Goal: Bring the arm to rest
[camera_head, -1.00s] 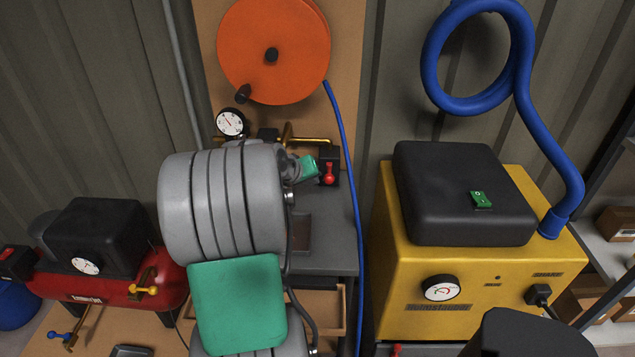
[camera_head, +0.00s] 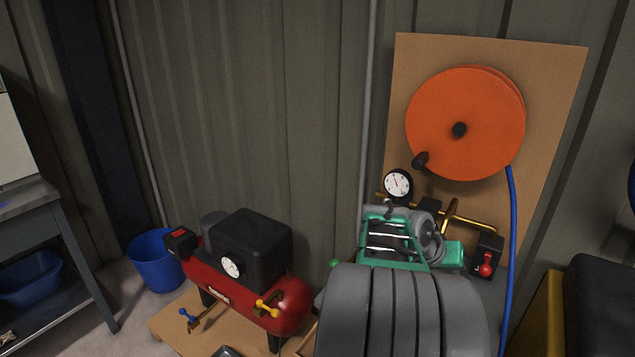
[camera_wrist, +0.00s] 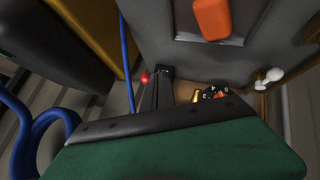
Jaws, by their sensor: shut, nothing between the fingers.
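My arm's grey banded links rise from the bottom of the head view, right of the middle. Beyond them is the green and grey end of my arm with my gripper (camera_head: 397,243), in front of the brass pipe and pressure gauge. My gripper is shut and holds nothing. Its fingertips are hard to make out behind the arm. In the wrist view a broad green part with a dark edge, part of my arm's end, fills the bottom.
A red compressor (camera_head: 251,287) stands left of my arm, a blue bucket (camera_head: 155,262) beyond it. Behind are an orange hose reel (camera_head: 470,125), gauge (camera_head: 398,184) and red valve handle (camera_head: 486,264). A black-topped yellow unit (camera_head: 556,315) is at right, also in the wrist view (camera_wrist: 105,25).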

